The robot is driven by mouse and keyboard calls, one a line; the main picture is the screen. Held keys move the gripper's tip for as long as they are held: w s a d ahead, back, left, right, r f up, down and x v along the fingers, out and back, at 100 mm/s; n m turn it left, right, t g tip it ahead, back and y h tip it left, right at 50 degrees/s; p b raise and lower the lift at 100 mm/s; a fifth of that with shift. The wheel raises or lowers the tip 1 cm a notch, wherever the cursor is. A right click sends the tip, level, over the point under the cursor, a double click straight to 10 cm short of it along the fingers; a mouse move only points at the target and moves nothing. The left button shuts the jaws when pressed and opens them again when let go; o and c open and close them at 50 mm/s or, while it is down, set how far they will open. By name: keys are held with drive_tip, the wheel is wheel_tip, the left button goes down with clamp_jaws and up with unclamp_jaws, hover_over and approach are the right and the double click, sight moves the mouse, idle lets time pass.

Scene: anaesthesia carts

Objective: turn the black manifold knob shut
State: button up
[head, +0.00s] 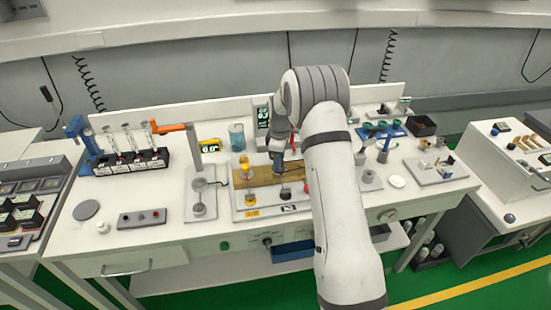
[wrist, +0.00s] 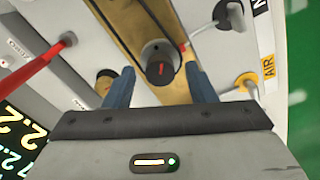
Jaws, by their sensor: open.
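The black manifold knob (wrist: 160,68) has a red mark on its face and sits on a brass-coloured bar in the wrist view. My gripper (wrist: 160,72) is open, with one blue finger on each side of the knob and a gap visible on both sides. Whether the fingertips reach down to the knob's depth I cannot tell. In the head view the bar (head: 262,173) lies across a pale panel at mid-table. My gripper (head: 282,158) is over its middle, and I cannot make out the knob there.
A red rod (wrist: 45,66) is at left. In the head view, a glass cylinder (head: 237,137) and a stand with an orange arm (head: 170,128) are left of my gripper.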

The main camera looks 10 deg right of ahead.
drive_tip(key=shift+c, duration=0.4)
drive_tip(key=c, duration=0.9)
drive_tip(key=shift+a, duration=0.35)
drive_tip(key=shift+d+f, duration=0.1)
drive_tip(key=shift+d, duration=0.3)
drive_tip(key=shift+s, duration=0.1)
drive_tip(key=o, duration=0.7)
drive_tip(key=shift+d, duration=0.15)
drive_tip(key=shift+o, duration=1.4)
drive_tip(key=shift+r+b, duration=1)
drive_tip(key=shift+r, duration=2.95)
